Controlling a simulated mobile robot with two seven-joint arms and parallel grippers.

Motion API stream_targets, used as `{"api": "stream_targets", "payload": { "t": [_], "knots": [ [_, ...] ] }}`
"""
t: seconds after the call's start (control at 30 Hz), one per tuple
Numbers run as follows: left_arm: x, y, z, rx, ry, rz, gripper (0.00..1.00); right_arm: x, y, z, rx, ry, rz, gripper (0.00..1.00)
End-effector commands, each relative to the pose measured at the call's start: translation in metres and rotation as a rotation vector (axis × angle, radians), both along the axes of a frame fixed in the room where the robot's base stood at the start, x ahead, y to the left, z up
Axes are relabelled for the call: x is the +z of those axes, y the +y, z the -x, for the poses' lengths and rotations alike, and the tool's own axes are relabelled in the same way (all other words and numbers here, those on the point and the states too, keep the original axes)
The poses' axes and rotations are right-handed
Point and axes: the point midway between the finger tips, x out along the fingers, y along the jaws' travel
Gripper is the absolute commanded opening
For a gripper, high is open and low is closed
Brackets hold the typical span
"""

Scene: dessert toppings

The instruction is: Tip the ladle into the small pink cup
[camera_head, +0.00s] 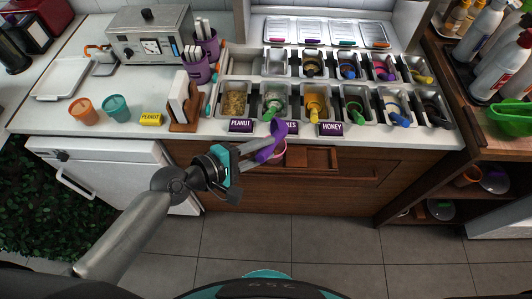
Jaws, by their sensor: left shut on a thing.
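My left gripper (262,154) reaches in from the lower left, in front of the counter's front edge. It is shut on a purple ladle (277,130), which slants up and to the right from the fingers. The small pink cup (283,153) shows only in part, as a pink rim just behind and to the right of the fingers and the ladle. I cannot tell whether the ladle touches the cup or what is in either. My right gripper is not in view.
Topping bins with coloured ladles (314,102) fill the counter's right half. Label blocks, such as the honey one (331,129), stand along the front edge. An orange cup (83,111), a teal cup (116,107) and a napkin holder (184,102) stand left.

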Motion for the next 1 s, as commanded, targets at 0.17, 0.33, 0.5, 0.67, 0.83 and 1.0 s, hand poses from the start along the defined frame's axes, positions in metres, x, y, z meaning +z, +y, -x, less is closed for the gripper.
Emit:
{"api": "stream_targets", "payload": {
  "t": [0.17, 0.33, 0.5, 0.67, 0.83, 1.0],
  "knots": [
    [-0.004, 0.003, -0.001, 0.059, 0.023, 0.107, 0.0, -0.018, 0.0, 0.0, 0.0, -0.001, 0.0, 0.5],
    [-0.004, 0.005, 0.0, 0.112, 0.051, 0.208, 0.0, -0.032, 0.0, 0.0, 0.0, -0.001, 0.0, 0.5],
    [-0.004, 0.008, 0.001, 0.165, 0.084, 0.313, 0.0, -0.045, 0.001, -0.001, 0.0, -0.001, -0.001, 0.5],
    [-0.004, 0.011, 0.002, 0.215, 0.116, 0.415, 0.0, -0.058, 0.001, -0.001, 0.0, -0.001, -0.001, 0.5],
    [-0.003, 0.013, 0.003, 0.265, 0.148, 0.517, 0.0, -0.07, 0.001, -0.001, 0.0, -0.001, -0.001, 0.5],
    [-0.002, 0.016, 0.004, 0.302, 0.171, 0.591, 0.0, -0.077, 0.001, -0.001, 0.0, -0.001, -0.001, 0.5]
  ]
}}
